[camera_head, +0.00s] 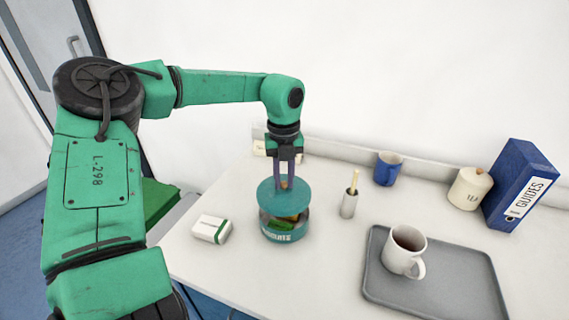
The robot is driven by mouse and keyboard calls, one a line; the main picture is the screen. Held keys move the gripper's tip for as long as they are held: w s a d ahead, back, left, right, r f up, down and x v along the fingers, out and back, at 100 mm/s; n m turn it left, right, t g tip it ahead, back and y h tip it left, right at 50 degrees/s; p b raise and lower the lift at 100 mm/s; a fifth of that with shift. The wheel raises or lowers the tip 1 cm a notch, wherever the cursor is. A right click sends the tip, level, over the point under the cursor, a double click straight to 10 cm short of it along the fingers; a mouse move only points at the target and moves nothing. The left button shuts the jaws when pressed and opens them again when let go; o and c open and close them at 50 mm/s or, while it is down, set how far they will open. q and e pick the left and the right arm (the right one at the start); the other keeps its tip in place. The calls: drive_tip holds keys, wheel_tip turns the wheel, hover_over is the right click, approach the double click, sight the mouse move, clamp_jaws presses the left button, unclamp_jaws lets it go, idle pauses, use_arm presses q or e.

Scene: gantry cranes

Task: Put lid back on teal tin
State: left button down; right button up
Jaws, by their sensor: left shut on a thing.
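The teal tin (284,236) stands upright on the white table, with green and brown items showing inside it. The teal lid (273,200) is a flat disc with a small tan knob. My left gripper (285,181) points down from above and is shut on the lid's knob. The lid is over the tin, and its front edge leaves the contents showing below it. I cannot tell whether the lid touches the rim at the back. My right gripper is not in view.
A white and green box (211,229) lies left of the tin. A grey cup with a stick (349,203) stands to its right. A grey tray (460,285) holds a white mug (403,254). A blue mug (387,169), cream jar (468,189) and blue binder (521,184) stand along the back.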

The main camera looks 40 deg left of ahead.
sight(284, 190)
use_arm(q)
drive_tip(key=shift+s+d+f+b, duration=0.35)
drive_tip(key=shift+s+f+b, duration=0.15)
drive_tip(key=shift+f, duration=0.15)
drive_tip(key=f+b, duration=0.2)
drive_tip(key=f, duration=0.1)
drive_tip(key=w+f+b, duration=0.1)
drive_tip(key=shift+a+f, duration=0.25)
drive_tip(key=shift+f, duration=0.05)
drive_tip(key=shift+s+f, duration=0.1)
drive_tip(key=shift+s+d, duration=0.1)
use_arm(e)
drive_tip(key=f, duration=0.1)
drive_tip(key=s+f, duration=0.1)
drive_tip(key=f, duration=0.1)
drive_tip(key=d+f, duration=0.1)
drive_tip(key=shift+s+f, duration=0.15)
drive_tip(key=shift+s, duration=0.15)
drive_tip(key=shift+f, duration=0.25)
use_arm(q)
drive_tip(key=shift+b, duration=0.45)
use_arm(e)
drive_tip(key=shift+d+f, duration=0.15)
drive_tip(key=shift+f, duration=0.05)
